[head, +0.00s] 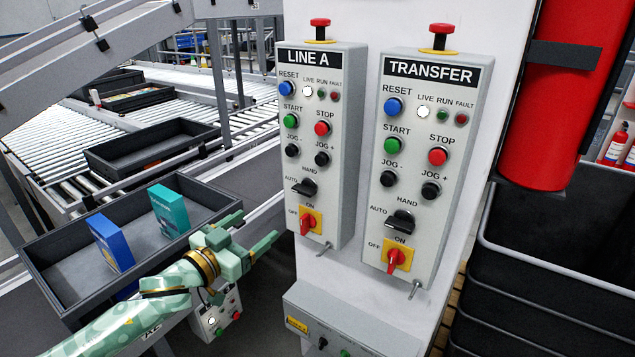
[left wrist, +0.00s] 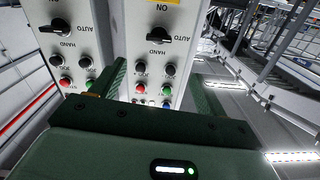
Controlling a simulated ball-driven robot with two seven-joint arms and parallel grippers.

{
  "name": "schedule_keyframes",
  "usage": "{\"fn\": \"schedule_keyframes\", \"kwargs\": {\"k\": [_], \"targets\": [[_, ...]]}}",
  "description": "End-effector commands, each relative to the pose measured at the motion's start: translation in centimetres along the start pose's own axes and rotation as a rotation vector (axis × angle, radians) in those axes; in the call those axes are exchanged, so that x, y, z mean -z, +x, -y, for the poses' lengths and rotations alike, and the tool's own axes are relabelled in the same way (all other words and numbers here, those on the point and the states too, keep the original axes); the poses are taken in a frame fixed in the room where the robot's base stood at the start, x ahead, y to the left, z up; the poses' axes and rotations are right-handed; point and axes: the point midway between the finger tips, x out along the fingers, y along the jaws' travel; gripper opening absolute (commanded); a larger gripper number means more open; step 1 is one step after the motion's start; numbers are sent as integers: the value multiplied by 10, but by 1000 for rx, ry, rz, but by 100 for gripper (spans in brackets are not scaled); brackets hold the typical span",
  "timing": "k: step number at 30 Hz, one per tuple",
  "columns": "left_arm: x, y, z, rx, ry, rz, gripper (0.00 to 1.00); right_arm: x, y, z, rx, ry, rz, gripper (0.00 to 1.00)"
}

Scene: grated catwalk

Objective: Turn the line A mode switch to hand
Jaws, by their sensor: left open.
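The LINE A box (head: 336,150) is a grey panel on a white post. Its black mode switch (head: 305,187) has its handle pointing left, toward AUTO, with HAND marked above. The switch also shows in the left wrist view (left wrist: 158,35), where the panel appears upside down. My left gripper (head: 258,232) is open and empty, left of and below the switch, apart from the panel. In the left wrist view its two fingers (left wrist: 158,88) stand either side of the LINE A box's lower picture part. My right gripper is not in view.
The similar TRANSFER box (head: 424,160) stands to the right. A yellow-backed red ON/OFF switch (head: 311,222) sits just below the mode switch. A grey tray (head: 60,260) with two boxes lies left behind my arm. A lower control box (head: 330,325) juts out below.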

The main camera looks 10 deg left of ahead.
Motion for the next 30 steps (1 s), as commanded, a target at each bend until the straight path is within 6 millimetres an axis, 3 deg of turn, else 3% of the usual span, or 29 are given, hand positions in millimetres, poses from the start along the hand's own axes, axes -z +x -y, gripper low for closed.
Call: {"fn": "schedule_keyframes", "kwargs": {"k": [7, 11, 24, 30], "targets": [[3, 2, -2, -3, -116, -6, 75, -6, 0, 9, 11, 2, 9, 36], [3, 16, -2, -1, -123, -7, 75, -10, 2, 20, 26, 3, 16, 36], [0, 122, -2, -1, -121, -4, 75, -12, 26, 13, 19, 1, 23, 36], [1, 153, -2, -1, -121, -4, 75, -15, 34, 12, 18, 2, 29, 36]]}}
